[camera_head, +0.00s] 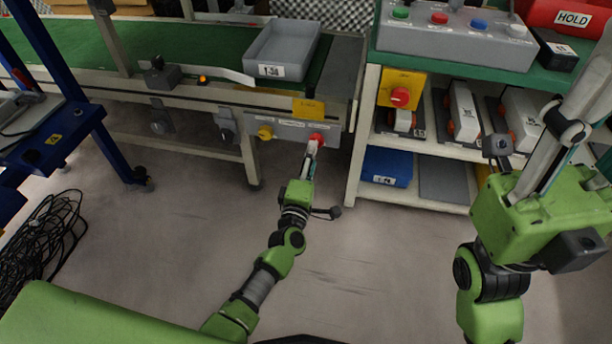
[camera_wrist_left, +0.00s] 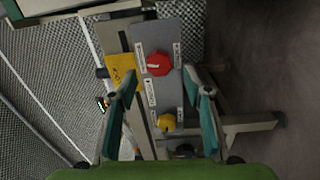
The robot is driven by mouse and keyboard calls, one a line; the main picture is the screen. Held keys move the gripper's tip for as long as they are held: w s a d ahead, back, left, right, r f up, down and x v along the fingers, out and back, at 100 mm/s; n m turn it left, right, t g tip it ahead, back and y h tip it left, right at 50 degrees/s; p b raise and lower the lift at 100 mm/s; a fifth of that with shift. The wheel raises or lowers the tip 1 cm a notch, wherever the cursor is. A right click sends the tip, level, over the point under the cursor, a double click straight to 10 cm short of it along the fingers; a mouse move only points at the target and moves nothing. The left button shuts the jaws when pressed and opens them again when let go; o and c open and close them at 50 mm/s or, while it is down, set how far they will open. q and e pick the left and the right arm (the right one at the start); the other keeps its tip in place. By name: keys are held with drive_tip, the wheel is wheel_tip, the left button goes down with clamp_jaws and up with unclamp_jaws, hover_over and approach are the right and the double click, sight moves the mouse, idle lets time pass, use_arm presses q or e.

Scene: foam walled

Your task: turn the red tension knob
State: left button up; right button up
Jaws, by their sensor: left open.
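The red tension knob (camera_head: 316,138) is on the grey panel on the conveyor's front side, at its right end. In the left wrist view the red knob (camera_wrist_left: 158,63) has a pale mark on its face. My left gripper (camera_head: 312,152) reaches up to it from below in the head view. In the wrist view my left gripper (camera_wrist_left: 166,85) is open and empty, its fingers on either side of the panel, with the knob between and ahead of the tips. I cannot tell how far the tips are from it. My right gripper (camera_head: 572,115) is raised at the right.
A yellow knob (camera_head: 265,132) is on the same panel (camera_head: 291,130), left of the red one. A grey bin (camera_head: 282,50) stands on the green conveyor. Cables lie at left.

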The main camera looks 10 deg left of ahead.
use_arm(q)
drive_tip(key=s, duration=0.7)
drive_tip(key=shift+s, duration=0.2)
